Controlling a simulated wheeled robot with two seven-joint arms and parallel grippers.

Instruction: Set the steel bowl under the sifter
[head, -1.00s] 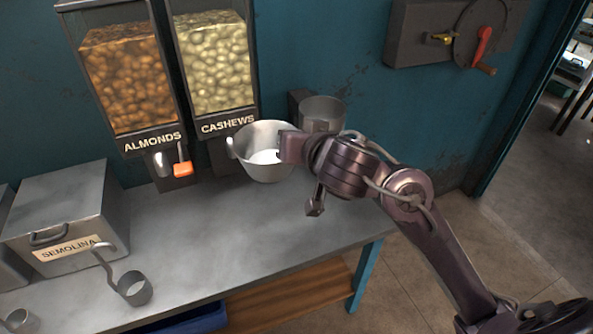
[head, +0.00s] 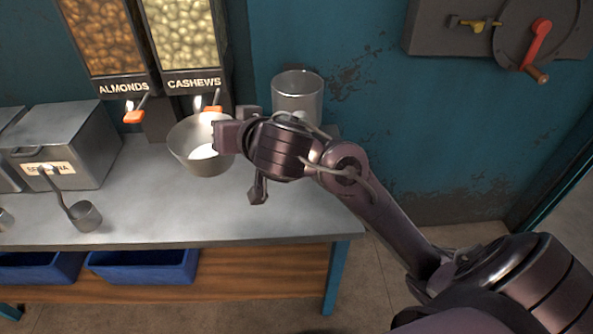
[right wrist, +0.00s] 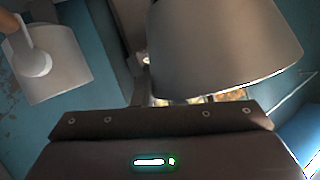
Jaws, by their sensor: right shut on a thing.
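The steel bowl (head: 185,153), with white contents inside, is in front of the cashew dispenser in the head view. My right gripper (head: 222,136) is shut on its right rim. The bowl looks roughly upright; whether its base clears the counter is hard to tell. The bowl also fills the upper right of the right wrist view (right wrist: 220,45). A grey open-topped cylinder (head: 297,95) by the wall, right of and behind the bowl, may be the sifter; what lies beneath it is partly hidden by my arm. My left gripper is not in view.
Almond (head: 100,40) and cashew (head: 185,35) dispensers with orange levers hang behind the counter (head: 140,210). A semolina bin (head: 75,145) and scoop (head: 83,216) are on the left. A crank box (head: 490,35) is on the right wall. The counter's front middle is clear.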

